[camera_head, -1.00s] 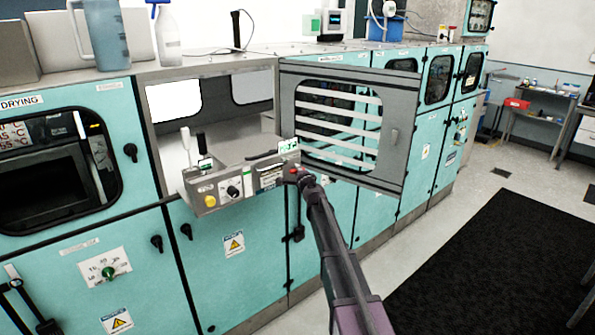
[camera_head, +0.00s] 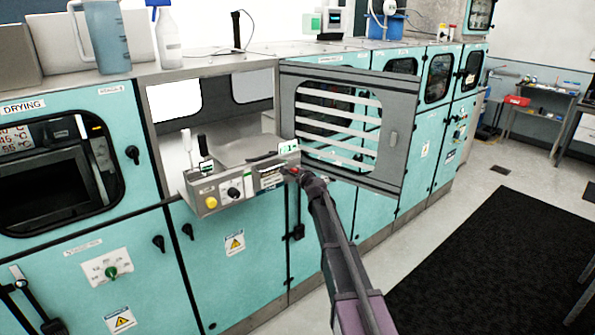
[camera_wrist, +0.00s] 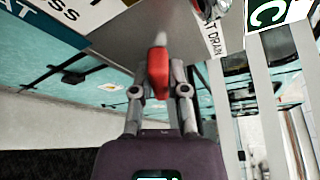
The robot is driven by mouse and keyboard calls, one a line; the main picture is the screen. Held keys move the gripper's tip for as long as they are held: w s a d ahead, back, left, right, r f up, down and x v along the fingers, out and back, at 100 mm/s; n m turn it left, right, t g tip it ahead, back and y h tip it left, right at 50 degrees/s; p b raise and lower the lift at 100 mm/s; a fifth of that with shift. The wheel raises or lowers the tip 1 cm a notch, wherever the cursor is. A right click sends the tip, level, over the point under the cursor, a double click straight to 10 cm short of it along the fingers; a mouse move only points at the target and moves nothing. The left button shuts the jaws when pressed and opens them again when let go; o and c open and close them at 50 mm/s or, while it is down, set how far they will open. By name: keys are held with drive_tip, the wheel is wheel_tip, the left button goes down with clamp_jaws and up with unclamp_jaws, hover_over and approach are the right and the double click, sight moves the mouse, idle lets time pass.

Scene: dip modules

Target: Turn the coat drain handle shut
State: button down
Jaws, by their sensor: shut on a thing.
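The coat drain handle is the red handle (camera_wrist: 158,72) in the middle of the wrist view, beside a label reading "AT DRAIN" (camera_wrist: 212,38). My gripper (camera_wrist: 159,82) is shut on it, with one finger on each side. In the head view the red handle (camera_head: 293,171) is a small red spot at the right end of the steel control panel (camera_head: 233,191), and my gripper (camera_head: 299,175) reaches it from the lower right. The fingertips are too small there to make out.
A grey framed door with a barred window (camera_head: 398,135) stands open just right of my gripper. Open floor (camera_head: 490,185) lies to the right.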

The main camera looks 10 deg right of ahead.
drive_tip(key=m+g+p, duration=0.1)
drive_tip(key=m, duration=0.1)
drive_tip(key=m+g+y+p, duration=0.1)
drive_tip(key=m, duration=0.1)
drive_tip(key=shift+y+p, duration=0.3)
drive_tip(key=m+g+y, duration=0.1)
drive_tip(key=m, duration=0.1)
drive_tip(key=m+g+y+p, duration=0.1)
drive_tip(key=m, duration=0.2)
idle(0.3)
drive_tip(key=shift+y, duration=0.3)
drive_tip(key=c, duration=0.6)
unclamp_jaws()
drive_tip(key=shift+c, duration=0.2)
